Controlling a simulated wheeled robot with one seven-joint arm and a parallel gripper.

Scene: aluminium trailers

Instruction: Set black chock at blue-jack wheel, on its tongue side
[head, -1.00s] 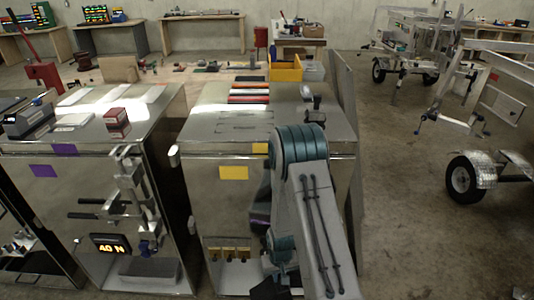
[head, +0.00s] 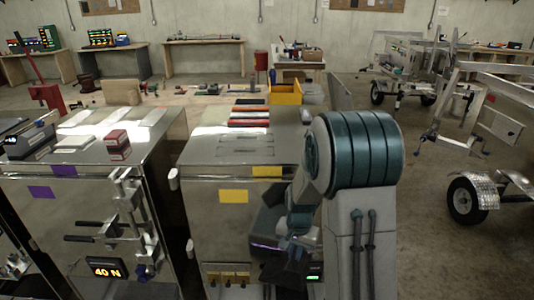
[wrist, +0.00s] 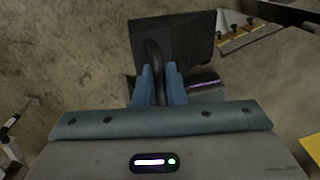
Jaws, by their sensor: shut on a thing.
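My gripper (wrist: 158,85) is shut on the handle of a black chock (wrist: 175,38), a dark wedge-like block, in the wrist view. In the head view the black chock (head: 284,273) hangs below my gripper (head: 292,246), in front of the yellow-labelled metal cabinet and partly hidden by my arm. At the right of the head view stands a near trailer with a wheel (head: 465,201) under a silver fender. Its jack (head: 430,134) is small, and I cannot tell its colour surely. A far trailer with a wheel (head: 377,94) stands behind. The chock is well apart from both wheels.
Another cabinet (head: 60,225) stands left. Concrete floor (head: 425,245) is open between my arm and the near trailer.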

